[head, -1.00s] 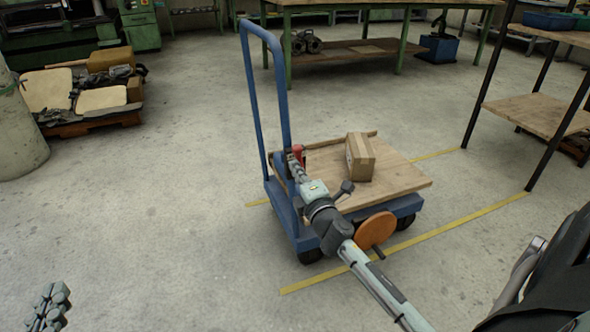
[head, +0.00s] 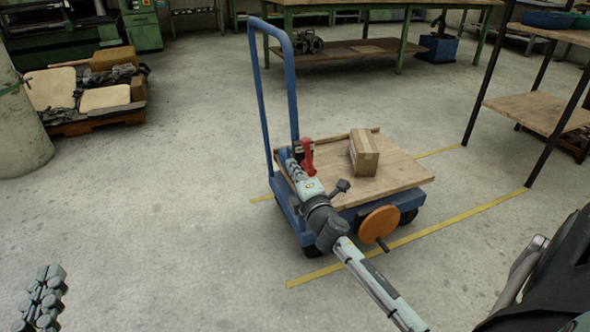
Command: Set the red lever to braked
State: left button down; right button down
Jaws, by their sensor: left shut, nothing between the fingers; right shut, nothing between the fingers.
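The red lever (head: 307,157) stands roughly upright at the left end of the blue trolley (head: 345,211), near the foot of its push handle (head: 291,85). My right gripper (head: 291,163) is shut and empty, at the end of the arm reaching in from the lower right. Its fingers are just left of the lever in the picture. I cannot tell whether they touch it. The lever's lower end is partly hidden. My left gripper (head: 42,298) is shut and empty at the lower left, far from the trolley.
A cardboard box (head: 364,152) sits on the trolley's wooden deck (head: 399,173). An orange disc (head: 379,223) with a dark handle is at its near side. Yellow floor lines (head: 420,236) run by the trolley. A shelf rack (head: 532,112) stands right.

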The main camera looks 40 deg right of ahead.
pick_arm(q)
jog(key=shift+s+d+r+t+h, duration=0.15)
jog(key=shift+r+t+h, duration=0.15)
jog(key=shift+r, duration=0.3)
pick_arm(e)
jog(key=v, duration=1)
jog(key=shift+a, duration=0.1)
